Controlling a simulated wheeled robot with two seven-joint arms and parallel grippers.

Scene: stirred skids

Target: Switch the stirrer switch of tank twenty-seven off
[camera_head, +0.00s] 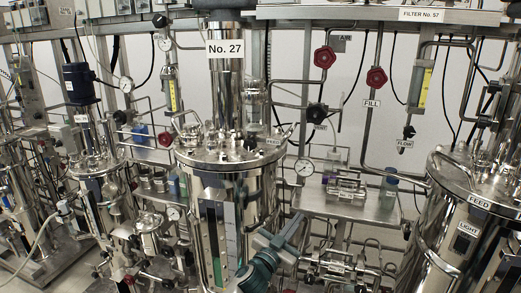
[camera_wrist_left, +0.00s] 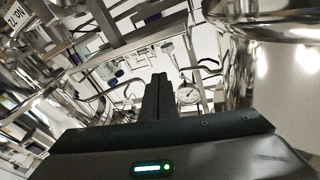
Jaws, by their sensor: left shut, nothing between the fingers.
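Tank twenty-seven (camera_head: 232,155) is the shiny steel vessel at the middle of the head view, with a white "No. 27" label (camera_head: 226,48) on the column above its lid. I cannot pick out its stirrer switch in either view. My left gripper (camera_head: 297,222) is in front of the tank's lower right side in the head view, its arm coming up from the bottom edge. In the left wrist view the fingers of the left gripper (camera_wrist_left: 158,80) are together with nothing between them. My right gripper is not in view.
A pressure gauge (camera_head: 304,167) and a steel shelf (camera_head: 345,207) stand right of the tank. Red valve knobs (camera_head: 324,57) sit on the pipes behind. Another tank (camera_head: 470,215) with a "LIGHT" label is at the right. Pipes crowd the space; a smaller vessel (camera_head: 95,165) is at left.

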